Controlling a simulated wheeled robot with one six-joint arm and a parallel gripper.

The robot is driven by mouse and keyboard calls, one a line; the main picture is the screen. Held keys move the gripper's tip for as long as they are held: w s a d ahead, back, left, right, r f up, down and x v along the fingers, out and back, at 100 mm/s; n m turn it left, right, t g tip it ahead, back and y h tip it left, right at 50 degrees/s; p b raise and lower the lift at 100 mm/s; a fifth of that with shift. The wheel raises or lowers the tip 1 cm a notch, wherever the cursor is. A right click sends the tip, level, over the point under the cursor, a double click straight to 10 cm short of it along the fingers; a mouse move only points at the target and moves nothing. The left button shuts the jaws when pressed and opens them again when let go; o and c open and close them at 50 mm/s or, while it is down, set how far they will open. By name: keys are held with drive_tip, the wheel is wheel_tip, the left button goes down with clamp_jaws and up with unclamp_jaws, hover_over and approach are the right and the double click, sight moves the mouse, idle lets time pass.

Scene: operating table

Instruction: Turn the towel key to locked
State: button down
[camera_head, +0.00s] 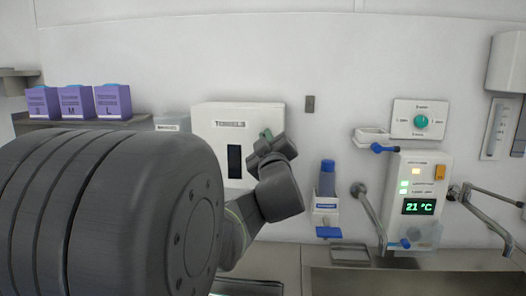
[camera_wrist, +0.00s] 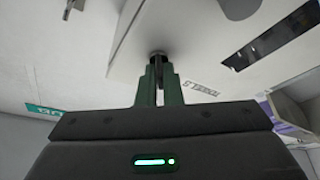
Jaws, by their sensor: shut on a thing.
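The white towel dispenser (camera_head: 207,117), lettered "TOWELS", hangs on the back wall with a dark window in its front. In the wrist view the dispenser (camera_wrist: 200,60) fills the upper middle and right, seen from close by. My gripper (camera_head: 266,133) is at the dispenser's right part. In the wrist view my gripper (camera_wrist: 158,72) has its green fingers shut on the small dark key (camera_wrist: 157,57) at the dispenser's surface. The key's turn angle and any lock marks cannot be told. My arm hides the lower right of the dispenser in the head view.
Purple boxes (camera_head: 76,102) stand on a shelf at left. Right of the dispenser are a blue-capped bottle (camera_head: 327,180) in a wall holder, a panel (camera_head: 419,200) reading 21 °C, a green dial (camera_head: 421,121) and metal taps over a sink. Wall between dispenser and bottle is mostly clear.

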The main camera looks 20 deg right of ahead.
drive_tip(key=m+h+b, duration=0.1)
drive_tip(key=m+b, duration=0.1)
drive_tip(key=m+h+b, duration=0.1)
drive_tip(key=m+b, duration=0.3)
drive_tip(key=shift+w+f+h, duration=0.1)
drive_tip(key=shift+f+h, duration=0.3)
drive_tip(key=m, duration=0.1)
drive_tip(key=m+h+b, duration=0.1)
drive_tip(key=m, duration=0.1)
drive_tip(key=shift+r+g+h, duration=0.3)
drive_tip(key=shift+m+h, duration=0.3)
drive_tip(key=shift+m, duration=0.6)
drive_tip(key=shift+h, duration=0.3)
drive_tip(key=c, duration=1.6)
unclamp_jaws()
drive_tip(key=shift+w+a, duration=0.1)
drive_tip(key=shift+w, duration=0.05)
